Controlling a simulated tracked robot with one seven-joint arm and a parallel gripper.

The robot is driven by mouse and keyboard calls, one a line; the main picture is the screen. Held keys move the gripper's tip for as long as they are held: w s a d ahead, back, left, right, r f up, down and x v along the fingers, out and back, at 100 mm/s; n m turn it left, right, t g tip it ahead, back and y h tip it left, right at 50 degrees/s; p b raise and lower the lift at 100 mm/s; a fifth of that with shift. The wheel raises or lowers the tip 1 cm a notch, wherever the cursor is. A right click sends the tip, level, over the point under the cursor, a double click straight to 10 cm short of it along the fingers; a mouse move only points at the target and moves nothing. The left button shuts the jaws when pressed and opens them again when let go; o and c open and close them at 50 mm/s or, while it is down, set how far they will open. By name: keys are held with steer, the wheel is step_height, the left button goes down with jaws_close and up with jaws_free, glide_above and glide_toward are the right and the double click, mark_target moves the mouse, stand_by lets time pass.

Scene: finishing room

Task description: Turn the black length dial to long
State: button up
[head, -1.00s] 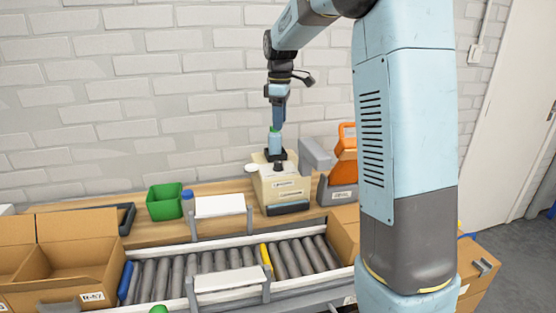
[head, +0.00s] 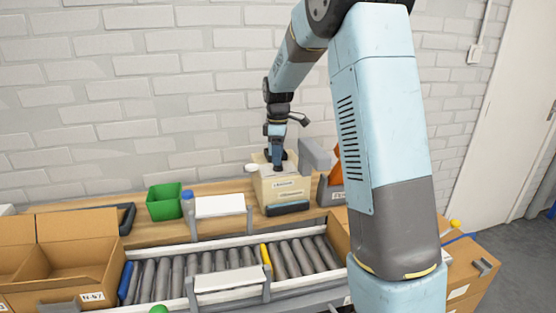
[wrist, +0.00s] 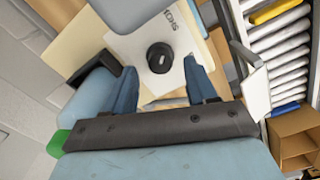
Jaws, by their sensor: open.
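The black dial (wrist: 160,57) is a small round knob on the pale top of the beige machine (head: 283,190), seen best in the wrist view. A light mark shows on it, too small to read as a setting. Dark lettering (wrist: 172,27) lies beside it, only partly legible. My gripper (wrist: 160,70) is open, with one blue finger on each side of the dial in the picture and a gap to each. I cannot tell whether the fingertips are down at its height. In the head view my gripper (head: 276,161) is low over the machine top and hides the dial.
A grey block (head: 317,155) rises right of the machine. A roller conveyor (head: 210,264), green bin (head: 164,203) and open carton (head: 76,245) lie in front and left.

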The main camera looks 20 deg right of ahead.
steer(key=shift+f, duration=1.1)
steer(key=shift+c, duration=0.2)
steer(key=c, duration=1)
